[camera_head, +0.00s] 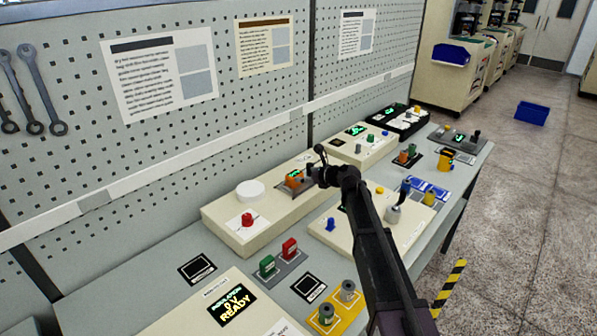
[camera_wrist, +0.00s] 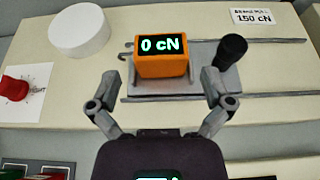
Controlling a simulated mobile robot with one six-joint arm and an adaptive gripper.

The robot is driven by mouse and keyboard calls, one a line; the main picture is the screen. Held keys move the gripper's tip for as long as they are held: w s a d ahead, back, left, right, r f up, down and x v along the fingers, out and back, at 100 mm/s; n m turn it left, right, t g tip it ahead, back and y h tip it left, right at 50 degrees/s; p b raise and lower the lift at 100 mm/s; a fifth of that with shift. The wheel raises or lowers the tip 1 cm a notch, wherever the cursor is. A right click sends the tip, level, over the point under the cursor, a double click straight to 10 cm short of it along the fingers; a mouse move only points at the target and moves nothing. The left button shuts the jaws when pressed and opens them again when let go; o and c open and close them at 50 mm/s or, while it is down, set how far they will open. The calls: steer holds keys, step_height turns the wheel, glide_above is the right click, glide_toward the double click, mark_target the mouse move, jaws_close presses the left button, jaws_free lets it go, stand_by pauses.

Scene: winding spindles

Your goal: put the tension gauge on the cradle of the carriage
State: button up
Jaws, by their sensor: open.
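The orange tension gauge (camera_wrist: 162,65) sits upright on the grey plate of the carriage (camera_wrist: 203,52) in the wrist view; its display reads "0 cN". A small hook shows at its left side and a black knob (camera_wrist: 231,50) stands to its right. The gauge also shows in the head view (camera_head: 293,179), left of my gripper (camera_head: 320,172). In the wrist view my gripper (camera_wrist: 160,92) is open, its fingers spread wide on the near side of the gauge. Nothing is between the fingertips. I cannot tell how the gauge's underside meets the cradle.
The carriage lies along rails (camera_wrist: 275,91) on a cream box. A white round disc (camera_wrist: 79,30) and a red knob (camera_wrist: 17,89) are to the left. A pegboard (camera_head: 220,100) rises behind the bench. Other panels with knobs crowd the bench.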

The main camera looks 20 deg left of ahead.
steer(key=p+v, duration=0.2)
steer(key=v, duration=0.4)
steer(key=shift+d+r, duration=0.15)
steer(key=shift+d, duration=0.05)
stand_by(0.6)
steer(key=s+d+f+n+h, duration=0.2)
steer(key=s+d+n, duration=0.1)
steer(key=d, duration=0.4)
steer(key=s+d+f+n+g+h, duration=0.1)
steer(key=s+d+f+n+h, duration=0.1)
steer(key=d, duration=0.5)
steer(key=s+d+f+n+g+h, duration=0.1)
steer(key=s+d+f+n+h, duration=0.1)
steer(key=s+d+f+n, duration=0.2)
steer(key=shift+s+d+n, duration=0.6)
steer(key=shift+d+n, duration=0.25)
steer(key=shift+n, duration=0.05)
steer(key=shift+s+d+n, duration=0.6)
steer(key=shift+d+n, duration=0.3)
steer(key=s+d+f+n+g+h, duration=0.1)
steer(key=s+d+n+h, duration=0.2)
steer(key=d, duration=0.7)
steer(key=s+d+f+n+g+h, duration=0.2)
steer(key=s+d+n+h, duration=0.1)
steer(key=s+d+n, duration=0.4)
steer(key=s+d, duration=0.3)
steer(key=s, duration=0.2)
steer(key=shift+s+f+h, duration=0.15)
steer(key=shift+f+h, duration=0.1)
steer(key=shift+h, duration=0.05)
